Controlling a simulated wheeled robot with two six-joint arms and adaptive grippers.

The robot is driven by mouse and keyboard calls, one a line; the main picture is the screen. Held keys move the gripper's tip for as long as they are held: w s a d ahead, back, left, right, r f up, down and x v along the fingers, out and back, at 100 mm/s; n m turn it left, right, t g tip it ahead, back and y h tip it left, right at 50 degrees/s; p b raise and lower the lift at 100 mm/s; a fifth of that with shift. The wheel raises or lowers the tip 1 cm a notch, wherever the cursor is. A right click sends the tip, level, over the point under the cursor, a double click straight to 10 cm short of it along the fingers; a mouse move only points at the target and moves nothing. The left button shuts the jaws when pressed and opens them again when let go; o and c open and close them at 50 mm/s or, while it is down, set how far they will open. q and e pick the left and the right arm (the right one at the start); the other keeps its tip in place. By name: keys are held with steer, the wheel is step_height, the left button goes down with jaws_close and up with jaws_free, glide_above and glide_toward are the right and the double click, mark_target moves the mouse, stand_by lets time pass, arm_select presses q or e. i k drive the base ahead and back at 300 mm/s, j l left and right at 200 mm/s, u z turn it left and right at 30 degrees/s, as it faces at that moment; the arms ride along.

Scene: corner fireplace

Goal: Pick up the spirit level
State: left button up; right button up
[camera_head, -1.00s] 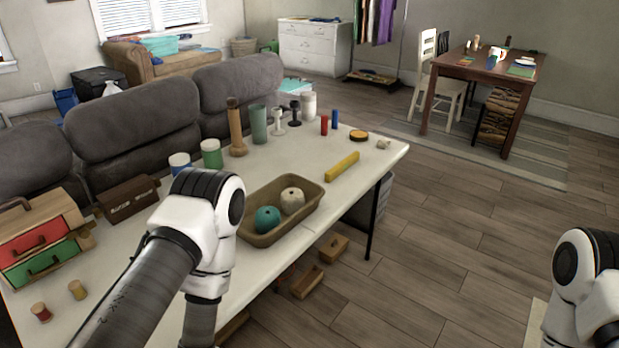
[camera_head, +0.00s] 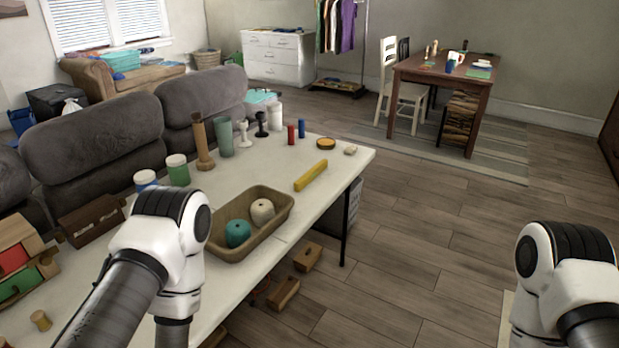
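A yellow bar that looks like the spirit level (camera_head: 311,176) lies on the white table (camera_head: 335,160), near its far right end. It lies beyond the tan tray and close to the table's right edge. My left arm reaches in over the near part of the table, and my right arm is at the lower right, over the floor. Both grippers are outside the picture, so I cannot see their fingers. Nothing touches the yellow bar.
A tan tray (camera_head: 282,208) with a teal ball (camera_head: 238,233) and a cream ball (camera_head: 262,210) stands beside my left arm. Bottles, a wooden pin (camera_head: 202,145) and small cylinders line the far edge. Wooden blocks (camera_head: 308,257) lie below. Floor at right is clear.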

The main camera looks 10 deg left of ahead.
mark_target(313, 173)
steer(key=i+l+z, duration=0.2)
steer(key=i+z, duration=0.2)
steer(key=i+l+z, duration=0.1)
steer(key=i+z, duration=0.35)
steer(key=i, duration=3.4)
steer(key=i+u, duration=0.2)
steer(key=u, duration=0.25)
steer(key=i+u, duration=0.2)
steer(key=u, duration=0.25)
steer(key=i+l+u, duration=0.2)
steer(key=u, duration=0.3)
steer(key=i+l+u, duration=0.15)
steer(key=u, duration=0.3)
steer(key=i+l+u, duration=0.1)
steer(key=l+u, duration=0.2)
steer(key=u, duration=0.15)
steer(key=l+u, duration=0.25)
steer(key=u, duration=0.2)
steer(key=i+l, duration=0.05)
